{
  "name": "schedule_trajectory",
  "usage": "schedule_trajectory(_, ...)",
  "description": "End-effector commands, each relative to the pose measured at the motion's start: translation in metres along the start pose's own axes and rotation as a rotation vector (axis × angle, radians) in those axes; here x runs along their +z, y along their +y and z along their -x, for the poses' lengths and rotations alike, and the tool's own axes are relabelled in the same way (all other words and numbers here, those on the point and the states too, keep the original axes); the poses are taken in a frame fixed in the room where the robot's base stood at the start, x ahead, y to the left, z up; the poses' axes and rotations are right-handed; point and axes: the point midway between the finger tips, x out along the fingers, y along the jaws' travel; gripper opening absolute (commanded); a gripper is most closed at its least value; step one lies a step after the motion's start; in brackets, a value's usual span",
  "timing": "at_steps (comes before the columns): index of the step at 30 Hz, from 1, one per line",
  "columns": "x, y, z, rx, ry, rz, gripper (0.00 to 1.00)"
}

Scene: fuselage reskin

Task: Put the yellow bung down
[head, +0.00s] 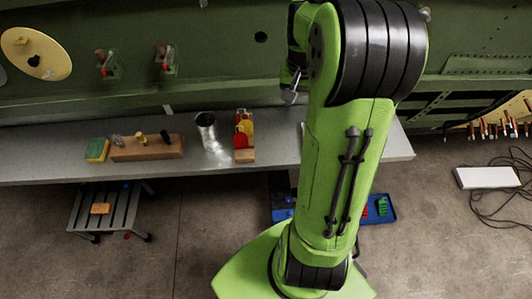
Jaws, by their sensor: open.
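A yellow piece (246,121), which looks like the yellow bung, is at the back of a small wooden block (245,156) on the grey bench. A red piece (241,139) stands just in front of it. They are too small to tell whether they sit in holes or lie on top. My green arm rises through the middle and folds over at the top.
The grey bench (50,167) runs below the green fuselage skin (230,60). It holds a metal cup (206,127), a longer wooden block (150,153) and a yellow-green sponge (97,150). A step stool (112,212), blue tray (383,213) and white box (487,178) are on the floor.

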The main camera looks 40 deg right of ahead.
Motion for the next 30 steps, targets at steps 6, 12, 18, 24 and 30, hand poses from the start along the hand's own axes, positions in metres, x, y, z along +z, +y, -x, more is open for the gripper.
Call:
schedule_trajectory(6,0.107,-0.052,0.086,-0.066,0.180,0.364,0.50)
schedule_trajectory(12,0.202,-0.053,0.112,-0.199,0.306,0.651,0.50)
schedule_trajectory(18,0.239,-0.046,0.111,-0.276,0.351,0.778,0.50)
schedule_trajectory(24,0.240,-0.045,0.110,-0.278,0.352,0.781,0.50)
schedule_trajectory(30,0.243,-0.046,0.086,-0.277,0.352,0.780,0.50)
